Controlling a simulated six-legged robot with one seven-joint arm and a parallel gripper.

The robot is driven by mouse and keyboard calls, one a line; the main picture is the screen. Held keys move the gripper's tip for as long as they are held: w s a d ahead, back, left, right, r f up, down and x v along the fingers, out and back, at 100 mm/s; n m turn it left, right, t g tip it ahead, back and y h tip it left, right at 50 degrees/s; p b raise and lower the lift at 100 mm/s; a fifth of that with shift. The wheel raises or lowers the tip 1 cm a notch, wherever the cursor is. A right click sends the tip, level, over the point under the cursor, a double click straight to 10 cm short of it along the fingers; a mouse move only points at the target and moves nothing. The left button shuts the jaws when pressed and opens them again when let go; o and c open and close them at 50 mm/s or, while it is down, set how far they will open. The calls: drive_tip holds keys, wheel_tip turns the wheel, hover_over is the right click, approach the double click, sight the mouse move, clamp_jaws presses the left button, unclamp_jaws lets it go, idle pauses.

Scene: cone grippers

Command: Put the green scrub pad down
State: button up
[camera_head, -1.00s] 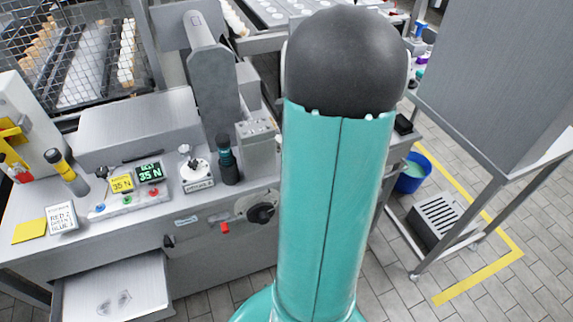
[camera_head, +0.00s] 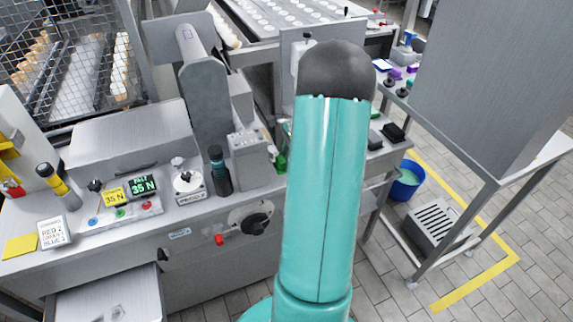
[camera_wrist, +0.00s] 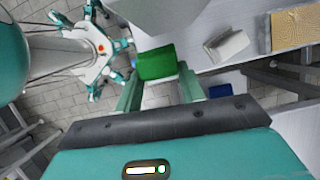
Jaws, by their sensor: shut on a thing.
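The green scrub pad (camera_wrist: 157,62) shows in the wrist view as a green block between the two finger ends. My gripper (camera_wrist: 159,78) is shut on it and holds it above the floor, beside a metal table. In the head view my teal arm stands in the middle of the picture, and the gripper cannot be made out behind it.
In the wrist view a white block (camera_wrist: 228,46) and a tan block (camera_wrist: 298,30) lie on the metal surface at right. In the head view a bench with a control panel (camera_head: 125,205) fills the left. Dark pads (camera_head: 394,132) and a blue bucket (camera_head: 405,180) are at right.

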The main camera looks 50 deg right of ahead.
drive_tip(key=shift+w+d+f, duration=0.3)
drive_tip(key=shift+d+f, duration=0.05)
drive_tip(key=shift+f, duration=0.2)
drive_tip(key=shift+w+d+f, duration=0.1)
drive_tip(key=shift+w+f, duration=0.05)
drive_tip(key=shift+f, duration=1.5)
drive_tip(key=shift+f, duration=0.1)
drive_tip(key=o, duration=1.3)
drive_tip(key=v, duration=1.2)
